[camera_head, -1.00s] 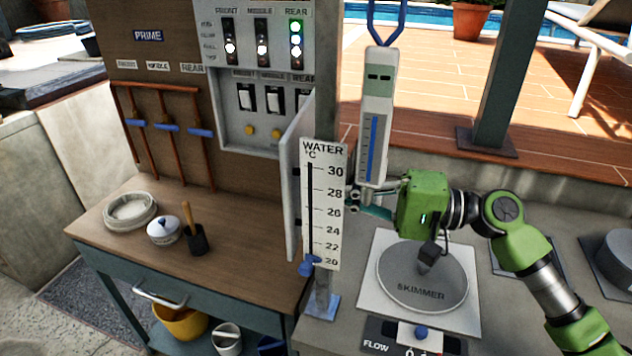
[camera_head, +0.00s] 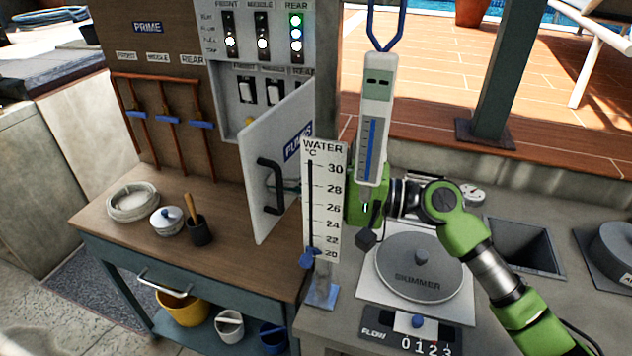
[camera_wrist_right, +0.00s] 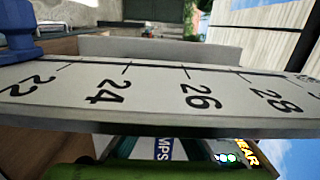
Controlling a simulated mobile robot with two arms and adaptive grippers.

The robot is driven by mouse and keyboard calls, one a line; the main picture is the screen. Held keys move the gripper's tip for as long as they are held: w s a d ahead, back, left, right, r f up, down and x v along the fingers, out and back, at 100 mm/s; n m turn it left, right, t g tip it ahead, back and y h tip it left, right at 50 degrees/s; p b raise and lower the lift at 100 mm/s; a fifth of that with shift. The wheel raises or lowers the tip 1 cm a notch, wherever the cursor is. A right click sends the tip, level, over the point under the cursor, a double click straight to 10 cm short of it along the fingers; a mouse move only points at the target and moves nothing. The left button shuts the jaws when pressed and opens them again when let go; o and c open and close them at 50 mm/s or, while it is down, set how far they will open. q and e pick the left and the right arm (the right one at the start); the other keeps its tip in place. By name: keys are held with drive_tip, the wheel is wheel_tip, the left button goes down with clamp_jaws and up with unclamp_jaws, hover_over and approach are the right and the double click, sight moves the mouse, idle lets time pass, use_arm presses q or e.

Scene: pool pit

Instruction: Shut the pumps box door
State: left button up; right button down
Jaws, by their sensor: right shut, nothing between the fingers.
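The pumps box door (camera_head: 265,205) is a pale panel with a dark handle (camera_head: 268,187) and a blue PUMPS label. It stands partly open, its face now turned to the head view, in front of the right part of the pumps box (camera_head: 232,95). My right gripper (camera_head: 291,187) is shut and empty. Its fingertips reach out past the left edge of the WATER gauge board, close to the door's face; contact is unclear. The board hides part of the fingers. In the right wrist view, part of the door's label (camera_wrist_right: 165,148) shows beyond the board. My left gripper is not in view.
The WATER gauge board (camera_head: 323,205) on its post stands between my right arm and the door; it fills much of the wrist view (camera_wrist_right: 150,95). A hanging thermometer (camera_head: 375,120) is just above my wrist. A skimmer lid (camera_head: 418,270) lies below. A pot (camera_head: 166,221) and cup (camera_head: 199,232) sit on the bench.

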drive_tip(key=shift+w+a, duration=0.1)
drive_tip(key=shift+a, duration=0.35)
drive_tip(key=shift+d, duration=0.15)
